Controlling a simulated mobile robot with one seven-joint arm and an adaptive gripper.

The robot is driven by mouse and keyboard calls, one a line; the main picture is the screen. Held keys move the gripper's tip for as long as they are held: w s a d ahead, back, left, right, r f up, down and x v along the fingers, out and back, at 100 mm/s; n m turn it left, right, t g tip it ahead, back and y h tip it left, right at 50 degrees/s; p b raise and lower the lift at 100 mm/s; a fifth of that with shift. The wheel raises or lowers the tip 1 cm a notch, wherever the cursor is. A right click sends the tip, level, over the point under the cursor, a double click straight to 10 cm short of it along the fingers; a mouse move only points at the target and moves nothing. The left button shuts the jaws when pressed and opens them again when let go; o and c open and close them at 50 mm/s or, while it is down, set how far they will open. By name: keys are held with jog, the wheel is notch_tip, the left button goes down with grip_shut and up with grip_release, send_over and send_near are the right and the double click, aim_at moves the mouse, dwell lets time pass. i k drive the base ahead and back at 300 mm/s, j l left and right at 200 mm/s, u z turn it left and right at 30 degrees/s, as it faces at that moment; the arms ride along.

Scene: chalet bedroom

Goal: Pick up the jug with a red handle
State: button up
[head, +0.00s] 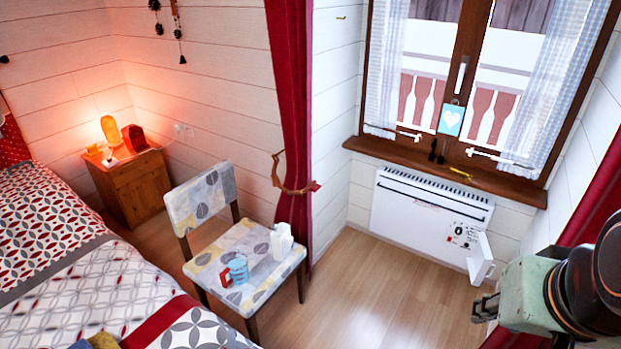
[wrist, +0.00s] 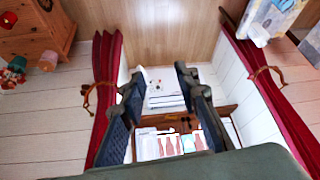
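The jug (head: 238,269) has a light blue body and a red handle on its left side. It stands upright on the patterned seat of a chair (head: 254,247) in the head view. My gripper (head: 485,307) is at the lower right of the head view, well apart from the jug and to its right. In the wrist view my gripper (wrist: 160,88) has its two dark fingers spread, with nothing between them. The chair's seat shows in part at the top right of the wrist view; I cannot make out the jug there.
A white object (head: 281,241) stands behind and right of the jug on the seat. The bed (head: 85,300) lies left of the chair. A wooden nightstand (head: 133,190) is at the back left. A heater (head: 420,215) is under the window. Wooden floor (head: 375,295) right of the chair is clear.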

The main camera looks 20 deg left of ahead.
aim_at(235, 261)
jog(key=j+u, duration=0.15)
jog(key=u, duration=1.15)
jog(key=z, duration=0.15)
jog(key=i+l, duration=0.05)
